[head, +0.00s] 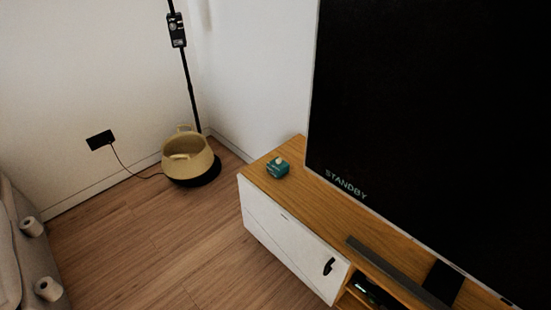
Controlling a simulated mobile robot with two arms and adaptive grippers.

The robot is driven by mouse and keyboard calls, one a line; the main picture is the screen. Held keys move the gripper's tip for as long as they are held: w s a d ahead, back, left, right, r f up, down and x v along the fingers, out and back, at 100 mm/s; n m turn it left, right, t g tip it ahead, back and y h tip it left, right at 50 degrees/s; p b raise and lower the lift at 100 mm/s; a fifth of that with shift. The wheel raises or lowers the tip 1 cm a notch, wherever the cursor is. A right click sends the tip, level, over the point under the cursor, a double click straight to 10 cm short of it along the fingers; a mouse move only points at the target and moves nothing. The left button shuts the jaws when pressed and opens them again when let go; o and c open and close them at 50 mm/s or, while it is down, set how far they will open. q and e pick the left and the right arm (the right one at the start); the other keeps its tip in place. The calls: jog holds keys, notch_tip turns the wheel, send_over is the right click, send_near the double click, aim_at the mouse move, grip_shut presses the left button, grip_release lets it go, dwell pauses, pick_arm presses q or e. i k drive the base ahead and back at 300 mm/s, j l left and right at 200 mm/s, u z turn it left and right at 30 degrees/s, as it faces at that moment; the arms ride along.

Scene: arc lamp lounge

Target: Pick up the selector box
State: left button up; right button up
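A small teal box with a pale round knob on top, which looks like the selector box (278,170), sits on the near left end of the wooden top of the TV cabinet (262,180). It stands upright and apart from the TV. Another small dark box with a round dial (177,30) is fixed on the black lamp pole at the top; I cannot tell its exact function. Neither of my grippers shows in the head view.
A large TV (430,110) reading STANDBY stands on the cabinet, with a grey bar (395,270) in front. A yellow basket (188,155) stands at the lamp's black base (205,176). A cord runs to a wall outlet (100,140). A sofa (14,250) edges the left. The wooden floor (165,245) between is clear.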

aim_at(277, 170)
jog(key=i+j+z, duration=0.1)
jog(key=z, duration=0.5)
jog(key=i+j+z, duration=0.2)
jog(key=j, duration=0.15)
jog(key=i+j+z, duration=0.2)
jog(key=j, duration=0.2)
jog(key=j+z, duration=0.45)
jog(key=j, duration=0.3)
jog(key=i, duration=0.05)
